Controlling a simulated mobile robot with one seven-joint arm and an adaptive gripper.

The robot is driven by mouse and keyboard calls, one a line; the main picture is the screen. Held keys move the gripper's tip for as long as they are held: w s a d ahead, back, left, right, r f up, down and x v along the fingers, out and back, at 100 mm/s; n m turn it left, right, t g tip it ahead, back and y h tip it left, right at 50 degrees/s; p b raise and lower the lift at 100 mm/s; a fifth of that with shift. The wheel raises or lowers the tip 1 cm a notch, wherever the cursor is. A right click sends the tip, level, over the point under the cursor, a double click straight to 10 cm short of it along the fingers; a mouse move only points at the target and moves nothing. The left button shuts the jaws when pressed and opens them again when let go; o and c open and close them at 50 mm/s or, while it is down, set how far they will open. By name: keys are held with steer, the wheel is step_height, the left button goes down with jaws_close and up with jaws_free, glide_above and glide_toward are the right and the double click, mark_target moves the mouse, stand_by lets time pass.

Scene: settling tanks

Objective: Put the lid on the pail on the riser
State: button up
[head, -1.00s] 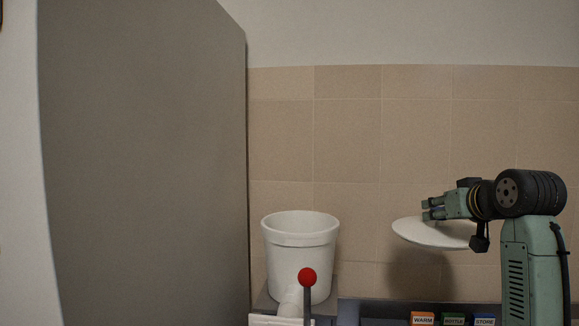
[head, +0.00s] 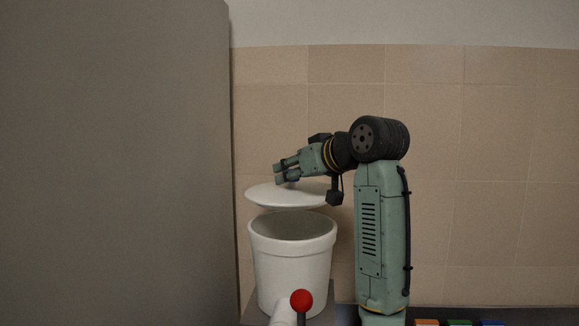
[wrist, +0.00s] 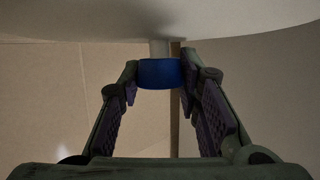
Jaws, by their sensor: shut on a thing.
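A white lid (head: 285,198) hangs from my gripper (head: 282,171) above the open white pail (head: 292,262). A visible gap separates lid and pail rim, and the lid looks slightly tilted, lower at its right. The pail stands upright on the grey riser (head: 331,297). In the wrist view my gripper (wrist: 160,78) is shut on the lid's blue knob (wrist: 160,73), with the pale lid (wrist: 160,18) across the top. The pail is not clearly seen there. The exact depth of lid against pail is hard to tell.
A red ball (head: 301,300) on a stalk stands in front of the pail. A large grey panel (head: 120,160) fills the left side. Orange, green and blue labels show at the bottom right edge. A tiled wall (head: 480,150) lies behind.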

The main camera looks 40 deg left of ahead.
mark_target(292, 190)
steer(key=shift+f+b, duration=0.75)
steer(key=shift+f, duration=1.75)
steer(key=shift+s+d+p, duration=0.1)
steer(key=shift+p, duration=0.2)
steer(key=shift+f+b, duration=0.35)
steer(key=shift+f, duration=0.45)
stand_by(0.6)
steer(key=o, duration=1.3)
steer(key=shift+c, duration=0.2)
steer(key=shift+o, duration=0.2)
steer(key=o, duration=0.5)
steer(key=shift+c, duration=0.2)
